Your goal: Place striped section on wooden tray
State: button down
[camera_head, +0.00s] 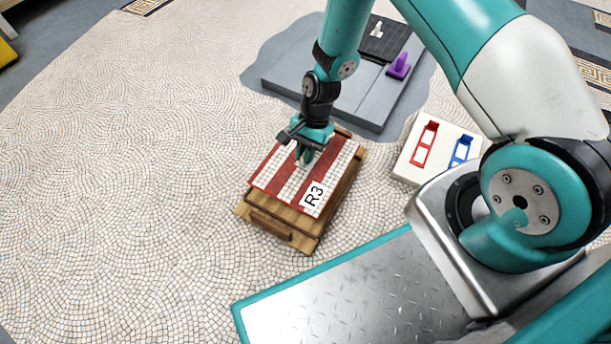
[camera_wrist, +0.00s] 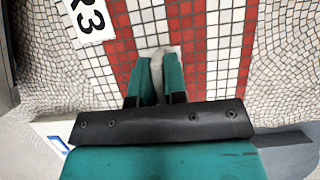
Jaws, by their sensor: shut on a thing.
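The striped section (camera_head: 282,182) is a flat mosaic panel with red and white stripes and a white R3 label. My gripper (camera_head: 306,157) points down at its middle, toward its far side. In the wrist view, the fingers (camera_wrist: 157,72) are shut on a small pale grip piece on the striped section (camera_wrist: 205,45). The wooden tray (camera_head: 290,226) lies under the panel, with its front handle and right side showing. The panel covers most of the tray and looks roughly lined up with it. I cannot tell whether it touches the tray or hangs just above.
A grey slab (camera_head: 330,103) behind holds a dark tile and a purple handled tool (camera_head: 398,66). A white block (camera_head: 411,169) with red and blue frames stands at right. My metal base deck is in front. Patterned mosaic floor (camera_head: 130,180) is free at left.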

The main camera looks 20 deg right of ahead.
aim_at(306, 169)
notch_tip(306, 169, down, 7)
jog(key=b, duration=0.4)
jog(key=shift+f, duration=0.1)
jog(key=c, duration=1.2)
grip_release()
jog(key=shift+o, duration=0.2)
